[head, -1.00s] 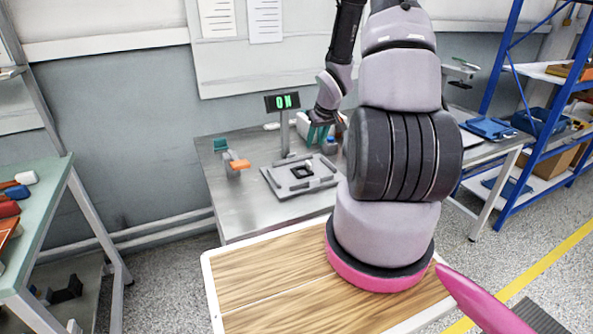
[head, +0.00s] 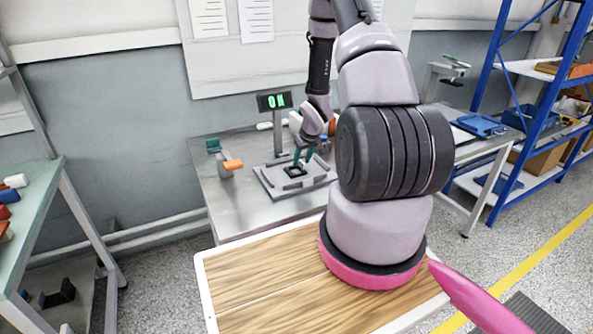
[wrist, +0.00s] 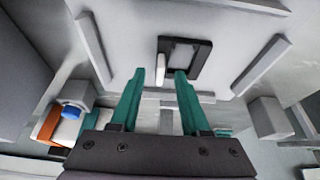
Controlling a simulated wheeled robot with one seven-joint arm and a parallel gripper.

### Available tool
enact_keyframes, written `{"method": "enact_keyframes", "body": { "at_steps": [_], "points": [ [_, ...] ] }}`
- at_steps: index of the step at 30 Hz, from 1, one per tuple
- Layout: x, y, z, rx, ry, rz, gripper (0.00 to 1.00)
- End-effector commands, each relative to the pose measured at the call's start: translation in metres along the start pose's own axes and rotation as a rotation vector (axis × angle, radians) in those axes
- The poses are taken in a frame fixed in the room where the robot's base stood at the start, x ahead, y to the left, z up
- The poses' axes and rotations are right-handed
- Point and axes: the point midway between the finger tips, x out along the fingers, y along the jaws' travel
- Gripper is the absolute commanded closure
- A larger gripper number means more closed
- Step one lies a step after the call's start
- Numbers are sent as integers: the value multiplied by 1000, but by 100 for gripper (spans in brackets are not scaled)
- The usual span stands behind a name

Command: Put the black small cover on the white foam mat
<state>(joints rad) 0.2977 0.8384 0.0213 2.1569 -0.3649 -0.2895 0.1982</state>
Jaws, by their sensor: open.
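A small black square piece with a grey middle, likely the black small cover (head: 295,171), lies on a light grey fixture plate (head: 270,186) on the metal table. In the wrist view the black piece (wrist: 203,62) is just beyond my fingertips, nearer the right finger. My gripper (head: 303,157) has teal fingers and is just above the plate; in the wrist view its fingers (wrist: 160,74) are apart with nothing held between them. I cannot make out the white foam mat in either view.
Grey bars stand around the plate (wrist: 92,50). An ON display (head: 274,101) stands behind it. A wooden-topped surface (head: 250,285) in front is bare beside my arm. A blue shelf (head: 540,125) stands at right.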

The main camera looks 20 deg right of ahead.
Motion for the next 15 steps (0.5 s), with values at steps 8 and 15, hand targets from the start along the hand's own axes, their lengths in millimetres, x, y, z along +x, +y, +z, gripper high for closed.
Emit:
{"method": "enact_keyframes", "body": {
  "at_steps": [8, 15],
  "points": [
    [0, 0, 0, 0, 0, 0, 100],
    [-1, 0, 0, 0, 0, 0, 100]
  ]
}}
